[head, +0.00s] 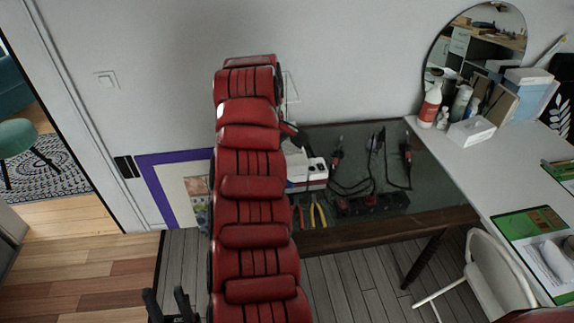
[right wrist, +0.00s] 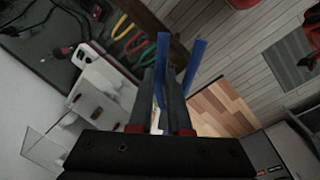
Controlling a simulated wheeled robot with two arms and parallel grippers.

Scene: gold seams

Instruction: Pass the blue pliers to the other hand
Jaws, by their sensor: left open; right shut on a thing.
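The blue pliers (right wrist: 195,65) show in the right wrist view. Their two blue handles spread apart and stick out beyond the fingers of my right gripper (right wrist: 162,80), which is shut on them. The rest of the pliers is hidden between the dark fingers. My left gripper (head: 168,304) is at the bottom left of the head view, empty, with its dark fingers apart.
A dark-topped bench (head: 325,148) against the wall carries a white box (head: 315,172) and several corded tools. Yellow-handled pliers (head: 318,215) show at its front edge. A white desk (head: 455,160) and a white chair (head: 492,270) stand at the right.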

